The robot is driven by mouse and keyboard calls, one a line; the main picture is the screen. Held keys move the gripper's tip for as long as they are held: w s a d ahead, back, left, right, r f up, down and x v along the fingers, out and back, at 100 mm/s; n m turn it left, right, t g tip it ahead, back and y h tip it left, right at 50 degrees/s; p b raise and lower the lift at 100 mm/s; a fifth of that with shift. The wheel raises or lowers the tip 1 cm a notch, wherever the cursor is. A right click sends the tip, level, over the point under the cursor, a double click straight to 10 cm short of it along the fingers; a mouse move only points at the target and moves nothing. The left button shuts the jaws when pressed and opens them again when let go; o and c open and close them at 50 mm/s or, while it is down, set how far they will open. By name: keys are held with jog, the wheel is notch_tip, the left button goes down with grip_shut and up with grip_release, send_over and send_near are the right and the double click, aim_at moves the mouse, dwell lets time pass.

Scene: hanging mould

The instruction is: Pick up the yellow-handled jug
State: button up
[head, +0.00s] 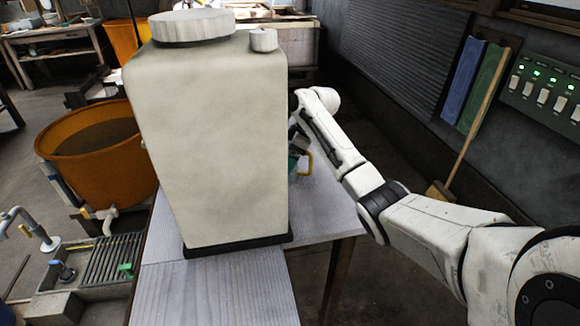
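The jug (294,164) shows only in part in the head view, as a teal-green sliver with a yellow handle (309,161) on its right side. It is just right of a large off-white tank (215,150), which hides the rest of it. My arm reaches in from the right and bends down behind the tank's right edge. My gripper (296,138) is at or just above the jug's top and is mostly hidden. I cannot tell whether its fingers touch the jug or are open or shut.
The tank stands on a dark base on the grey-white table (215,290), filling its middle. An orange tub (100,160) stands left, with a sink and grating (110,262) below it. A broom (475,125) leans by the right wall near a switch panel (545,85).

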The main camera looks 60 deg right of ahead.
jog(key=shift+w+f, duration=0.1)
jog(key=shift+f, duration=0.2)
jog(key=shift+c, duration=0.3)
jog(key=shift+r, duration=0.1)
jog(key=c, duration=1.2)
jog(key=shift+r+p, duration=0.8)
jog(key=shift+p, duration=0.1)
jog(key=s+d+p, duration=0.3)
jog(key=s, duration=0.7)
jog(key=s+d+p, duration=0.2)
jog(key=s, duration=0.8)
jog(key=s+d+p, duration=0.3)
jog(key=s, duration=0.8)
jog(key=shift+d+p, duration=0.3)
jog(key=shift+d, duration=0.05)
